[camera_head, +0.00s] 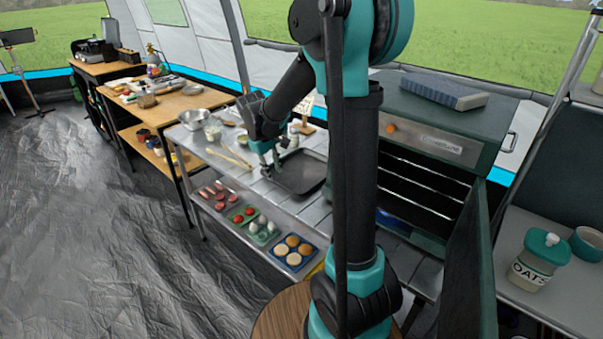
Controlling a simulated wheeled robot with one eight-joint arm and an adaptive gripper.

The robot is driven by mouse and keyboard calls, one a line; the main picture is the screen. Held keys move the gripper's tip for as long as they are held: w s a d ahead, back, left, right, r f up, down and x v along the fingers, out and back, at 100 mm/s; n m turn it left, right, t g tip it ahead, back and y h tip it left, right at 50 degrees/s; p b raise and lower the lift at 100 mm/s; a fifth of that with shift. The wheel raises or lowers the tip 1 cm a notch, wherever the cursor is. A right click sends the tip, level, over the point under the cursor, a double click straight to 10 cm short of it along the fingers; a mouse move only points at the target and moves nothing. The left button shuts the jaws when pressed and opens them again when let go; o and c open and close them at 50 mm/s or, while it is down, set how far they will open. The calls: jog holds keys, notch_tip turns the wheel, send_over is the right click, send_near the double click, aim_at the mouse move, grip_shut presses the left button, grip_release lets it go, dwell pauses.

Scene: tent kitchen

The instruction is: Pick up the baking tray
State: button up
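The dark, flat baking tray (302,176) lies on the metal table, left of the open oven. My arm column hides part of the view near its right side. My gripper (271,167) points down at the tray's left edge, close to the rim. The fingertips are small here, and I cannot tell whether they touch the rim or are open or shut.
A metal bowl (192,119), jars and a wooden utensil (228,157) lie left of the tray. The lower shelf holds several food trays, one with buns (293,251). The oven (437,143) stands at right with its door (468,265) open.

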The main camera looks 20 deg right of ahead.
aim_at(279, 188)
jog(key=shift+d+x, duration=0.1)
jog(key=shift+x, duration=1.35)
jog(key=shift+d+x, duration=0.15)
jog(key=shift+x, duration=1.3)
jog(key=shift+w, duration=0.2)
jog(key=shift+c, duration=0.2)
jog(key=shift+r, duration=0.1)
grip_shut()
